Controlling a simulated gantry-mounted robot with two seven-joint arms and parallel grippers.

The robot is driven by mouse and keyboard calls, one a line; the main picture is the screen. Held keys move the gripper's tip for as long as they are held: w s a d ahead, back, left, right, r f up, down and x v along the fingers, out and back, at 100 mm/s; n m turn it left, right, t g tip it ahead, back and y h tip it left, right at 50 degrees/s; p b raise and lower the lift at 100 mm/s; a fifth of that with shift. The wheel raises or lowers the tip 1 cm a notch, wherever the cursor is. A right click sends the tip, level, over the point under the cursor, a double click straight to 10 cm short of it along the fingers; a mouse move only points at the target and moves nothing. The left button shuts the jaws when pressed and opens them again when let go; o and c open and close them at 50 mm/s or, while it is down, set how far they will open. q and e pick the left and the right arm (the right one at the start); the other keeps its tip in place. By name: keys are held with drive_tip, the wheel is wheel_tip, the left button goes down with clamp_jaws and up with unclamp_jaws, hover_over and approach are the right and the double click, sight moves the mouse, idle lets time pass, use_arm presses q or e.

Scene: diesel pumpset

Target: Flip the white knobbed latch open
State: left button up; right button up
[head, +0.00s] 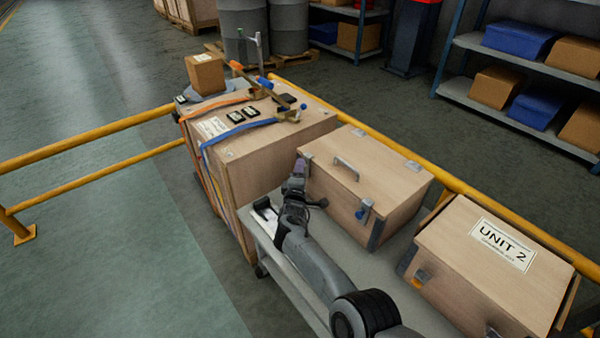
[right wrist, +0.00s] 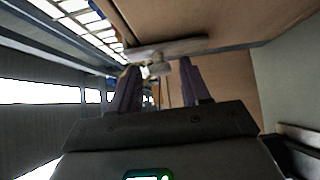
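The middle wooden crate (head: 335,190) stands on the grey cart with a handle on its lid. A blue-knobbed latch (head: 363,211) is on the right part of its front face. My right gripper (head: 299,165) is at the crate's front left corner, hiding that part in the head view. In the right wrist view a small whitish piece, probably the white knobbed latch (right wrist: 159,68), shows between and just beyond the two purple-grey fingertips (right wrist: 160,72). The fingers stand apart, with gaps beside the piece. Contact cannot be made out. My left gripper is not in view.
A strapped crate (head: 270,150) with clamps is close on the left. The UNIT 2 crate (head: 480,275) is on the right. A yellow rail (head: 400,165) runs behind. The cart top (head: 375,270) is bare between crates.

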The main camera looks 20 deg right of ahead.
drive_tip(key=c, duration=0.7)
clamp_jaws()
drive_tip(key=shift+s+a+f+n+t+b, duration=0.1)
drive_tip(key=shift+a+f+n+t+b, duration=0.6)
drive_tip(key=shift+b, duration=1.45)
drive_tip(key=shift+s+d+f+n+t+b, duration=0.1)
drive_tip(key=shift+f+n+t+b, duration=0.25)
drive_tip(key=shift+n+t+b, duration=1.05)
drive_tip(key=shift+s+a+f+n+t+b, duration=0.1)
drive_tip(key=shift+a+f+n+t+b, duration=0.7)
drive_tip(key=shift+b, duration=2.05)
drive_tip(key=shift+d+r+n+g, duration=0.25)
drive_tip(key=shift+d+n+g, duration=0.05)
drive_tip(key=shift+d+g, duration=0.1)
